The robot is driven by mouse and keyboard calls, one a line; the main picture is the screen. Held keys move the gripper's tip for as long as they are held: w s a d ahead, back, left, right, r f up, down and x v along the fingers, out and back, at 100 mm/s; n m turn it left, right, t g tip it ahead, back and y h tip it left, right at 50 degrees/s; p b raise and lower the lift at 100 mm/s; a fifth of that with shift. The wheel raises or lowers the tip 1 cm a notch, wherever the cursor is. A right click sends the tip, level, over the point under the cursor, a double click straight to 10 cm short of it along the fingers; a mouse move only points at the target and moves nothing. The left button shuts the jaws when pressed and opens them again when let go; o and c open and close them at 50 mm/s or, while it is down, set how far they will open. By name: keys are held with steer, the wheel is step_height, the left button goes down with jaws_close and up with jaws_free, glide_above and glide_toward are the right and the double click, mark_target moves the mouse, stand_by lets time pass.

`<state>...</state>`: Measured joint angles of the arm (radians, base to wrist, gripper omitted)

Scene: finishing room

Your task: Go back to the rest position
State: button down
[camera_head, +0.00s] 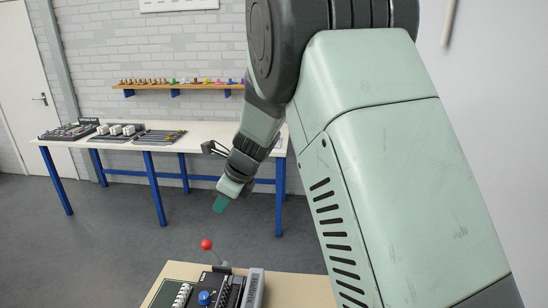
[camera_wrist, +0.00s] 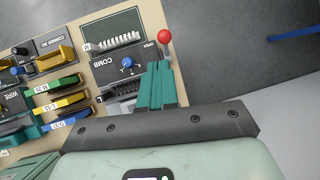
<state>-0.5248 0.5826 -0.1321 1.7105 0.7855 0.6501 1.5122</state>
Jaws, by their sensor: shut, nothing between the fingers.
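My gripper (camera_head: 220,203) hangs at the end of my raised arm in the head view, in the air above and behind the panel on the near table. In the wrist view my gripper (camera_wrist: 160,66) shows as two green fingers pressed together, with nothing between them. Beyond the fingertips in that view is a red ball knob (camera_wrist: 164,36); in the head view the knob (camera_head: 206,244) stands on a thin lever, below and apart from my gripper.
A near table (camera_head: 298,290) carries a panel with a blue knob (camera_head: 204,298). The wrist view shows colored handles (camera_wrist: 57,84) on the left. A white workbench (camera_head: 215,133) with blue legs and a wooden shelf (camera_head: 190,86) stand at the back. Grey floor (camera_head: 110,240) is clear between.

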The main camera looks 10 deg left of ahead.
steer(key=s+d+r+n+t+h, duration=0.1)
steer(key=s+d+r+n, duration=0.4)
steer(key=d+r, duration=0.3)
steer(key=s+d+r+n+t, duration=0.1)
steer(key=s+d+r+n, duration=0.35)
steer(key=d+r, duration=0.3)
steer(key=s+d+r+n+t+h, duration=0.1)
steer(key=s+d+n+h, duration=0.3)
steer(key=s+d+n, duration=0.6)
steer(key=s+d+t, duration=0.1)
steer(key=s+d, duration=0.3)
steer(key=s, duration=0.4)
steer(key=shift+s+d+r+h, duration=0.15)
steer(key=shift+s+r+h, duration=0.15)
steer(key=shift+s+r, duration=0.05)
